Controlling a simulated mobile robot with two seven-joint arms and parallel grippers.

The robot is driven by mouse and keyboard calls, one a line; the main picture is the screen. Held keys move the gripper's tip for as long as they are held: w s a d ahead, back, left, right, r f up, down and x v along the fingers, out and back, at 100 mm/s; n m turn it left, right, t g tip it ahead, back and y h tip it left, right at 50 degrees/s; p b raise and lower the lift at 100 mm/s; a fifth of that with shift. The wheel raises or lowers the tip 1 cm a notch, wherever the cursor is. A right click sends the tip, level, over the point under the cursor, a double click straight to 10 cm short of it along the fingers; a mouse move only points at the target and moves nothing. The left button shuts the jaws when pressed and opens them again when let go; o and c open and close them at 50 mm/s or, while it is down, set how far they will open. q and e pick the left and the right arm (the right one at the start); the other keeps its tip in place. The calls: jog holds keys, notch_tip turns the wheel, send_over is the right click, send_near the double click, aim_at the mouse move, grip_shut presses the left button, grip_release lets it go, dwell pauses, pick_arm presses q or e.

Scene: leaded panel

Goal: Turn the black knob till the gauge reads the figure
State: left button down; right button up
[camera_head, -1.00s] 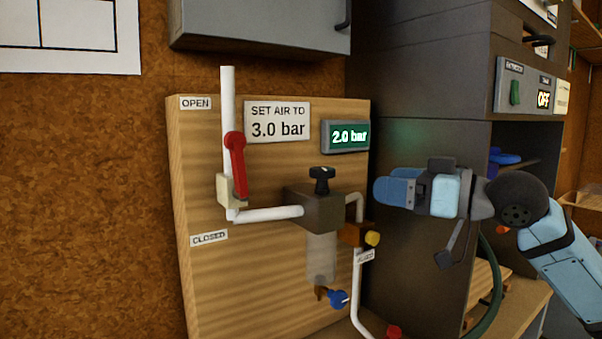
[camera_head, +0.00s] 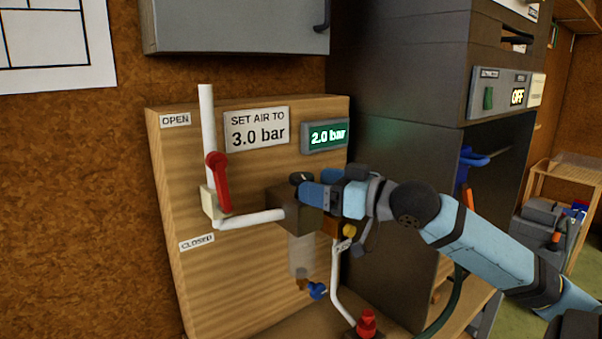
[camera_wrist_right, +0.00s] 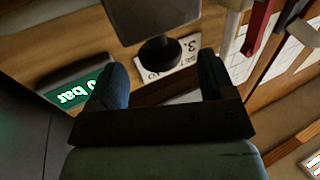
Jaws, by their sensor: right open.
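The black knob (camera_head: 299,178) sits on top of the grey regulator block (camera_head: 283,204) and is partly hidden behind my right gripper (camera_head: 316,193). The gauge (camera_head: 325,136) reads 2.0 bar in lit figures. The sign (camera_head: 257,129) says "SET AIR TO 3.0 bar". In the right wrist view, my open right gripper (camera_wrist_right: 160,75) has its two blue fingers apart, with the knob (camera_wrist_right: 160,52) seen in the gap between them, near the tips. I cannot tell whether a finger touches it. My left gripper is not in view.
A red lever (camera_head: 217,181) stands on the white pipe at the wooden panel's left, between the OPEN and CLOSED labels. A yellow knob (camera_head: 349,230), a blue valve (camera_head: 317,290) and a red fitting (camera_head: 366,323) lie below. A dark cabinet (camera_head: 400,150) stands at the right.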

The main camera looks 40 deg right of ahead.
jog(key=shift+p+x, duration=0.3)
jog(key=shift+x, duration=1.9)
jog(key=shift+c, duration=0.2)
jog(key=c, duration=0.9)
